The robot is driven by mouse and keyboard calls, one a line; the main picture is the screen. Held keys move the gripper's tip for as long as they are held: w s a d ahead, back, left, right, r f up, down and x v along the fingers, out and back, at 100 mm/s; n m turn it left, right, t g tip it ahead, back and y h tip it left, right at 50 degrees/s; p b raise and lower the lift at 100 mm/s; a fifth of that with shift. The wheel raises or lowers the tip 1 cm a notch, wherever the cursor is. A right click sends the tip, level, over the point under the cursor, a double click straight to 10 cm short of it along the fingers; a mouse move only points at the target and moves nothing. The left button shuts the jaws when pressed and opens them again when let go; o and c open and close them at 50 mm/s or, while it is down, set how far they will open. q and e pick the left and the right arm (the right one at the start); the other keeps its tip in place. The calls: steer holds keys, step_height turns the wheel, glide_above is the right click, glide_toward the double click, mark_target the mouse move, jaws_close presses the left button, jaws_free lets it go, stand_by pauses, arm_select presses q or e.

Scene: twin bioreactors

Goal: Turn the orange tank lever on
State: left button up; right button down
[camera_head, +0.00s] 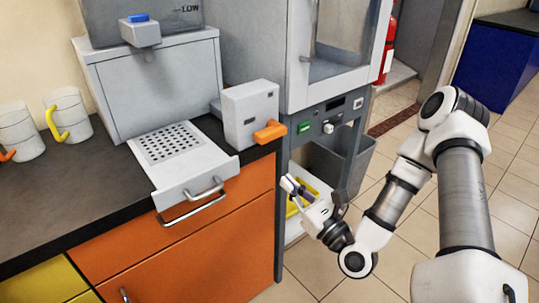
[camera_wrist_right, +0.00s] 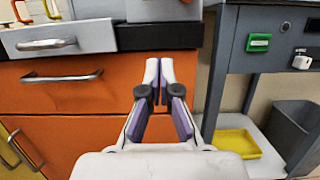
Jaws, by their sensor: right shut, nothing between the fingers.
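An orange lever (camera_head: 270,131) sticks out from the front of a small grey box (camera_head: 250,104) at the right corner of the dark counter. My right gripper (camera_head: 290,187) is below the lever and slightly to its right, apart from it, near the orange cabinet's right edge. Its fingers are shut and empty. The right wrist view shows my gripper's fingertips (camera_wrist_right: 159,68) together in front of the orange cabinet front (camera_wrist_right: 80,125). The lower part of the grey box (camera_wrist_right: 163,10) shows at the top there. The lever cannot be made out in that view. My left gripper is not in view.
A perforated drip tray (camera_head: 175,145) with a metal handle lies left of the box. A dispenser with a blue tap (camera_head: 138,18) stands behind it. White mugs (camera_head: 70,115) stand at left. A grey cabinet (camera_head: 335,95) stands at right, with a yellow tray (camera_wrist_right: 232,142) below.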

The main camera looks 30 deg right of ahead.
mark_target(266, 130)
steer(key=b+x, duration=0.1)
steer(key=x, duration=0.6)
steer(key=shift+w+a, duration=0.1)
steer(key=shift+w, duration=0.25)
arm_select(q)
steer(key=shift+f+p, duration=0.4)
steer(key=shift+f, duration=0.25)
arm_select(e)
step_height(266, 130, up, 4)
steer(key=shift+w, duration=0.1)
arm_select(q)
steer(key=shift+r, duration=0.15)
arm_select(e)
steer(key=shift+r, duration=0.1)
